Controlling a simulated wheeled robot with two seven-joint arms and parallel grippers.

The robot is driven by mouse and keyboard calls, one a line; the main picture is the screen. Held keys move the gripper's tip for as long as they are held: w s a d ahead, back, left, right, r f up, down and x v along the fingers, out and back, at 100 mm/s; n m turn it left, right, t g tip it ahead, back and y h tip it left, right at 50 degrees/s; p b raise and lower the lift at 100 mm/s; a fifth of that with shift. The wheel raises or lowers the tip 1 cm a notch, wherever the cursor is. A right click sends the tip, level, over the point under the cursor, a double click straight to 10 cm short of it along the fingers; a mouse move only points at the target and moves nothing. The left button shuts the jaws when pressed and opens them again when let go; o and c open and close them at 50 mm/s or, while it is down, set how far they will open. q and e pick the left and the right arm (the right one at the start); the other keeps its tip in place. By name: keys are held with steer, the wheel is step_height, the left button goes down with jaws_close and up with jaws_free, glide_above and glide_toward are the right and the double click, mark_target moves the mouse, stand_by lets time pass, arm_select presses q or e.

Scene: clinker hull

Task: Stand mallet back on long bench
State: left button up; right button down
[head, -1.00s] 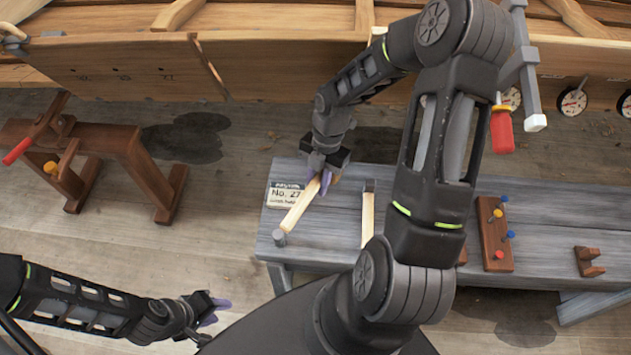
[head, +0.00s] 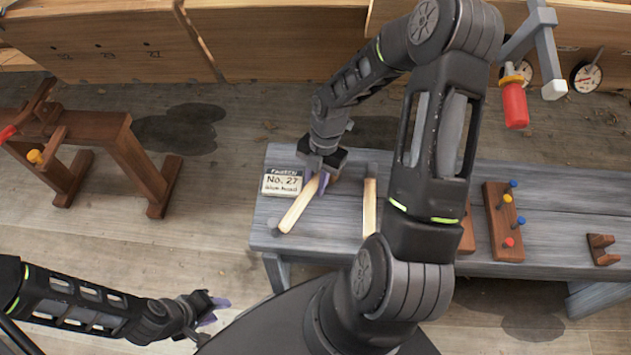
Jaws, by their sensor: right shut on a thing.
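My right gripper (head: 322,182) is over the left part of the long grey bench (head: 560,195), with its purple fingers shut on the upper end of a pale wooden handle (head: 298,206). This handle, which looks like the mallet's, slants down-left to a small grey end piece (head: 276,229) near the bench's left edge. I cannot tell whether it touches the bench top, and the gripper hides its upper end. A second pale handle (head: 370,207) with a dark grey top lies to the right, partly behind my arm. My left gripper (head: 213,309) is empty and open, away from the bench at lower left.
A label card (head: 282,182) reading No. 27 is on the bench left of my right gripper. A brown peg block (head: 503,222) and a small brown rack (head: 602,249) are further right. A brown trestle (head: 125,150) stands at left. The plank hull (head: 300,45) runs behind.

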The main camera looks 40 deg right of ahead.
steer(key=shift+f+b, duration=0.35)
steer(key=shift+f, duration=0.35)
stand_by(0.3)
steer(key=c, duration=1.2)
jaws_free()
steer(key=shift+r, duration=0.1)
step_height(320, 180, up, 8)
steer(key=p, duration=0.7)
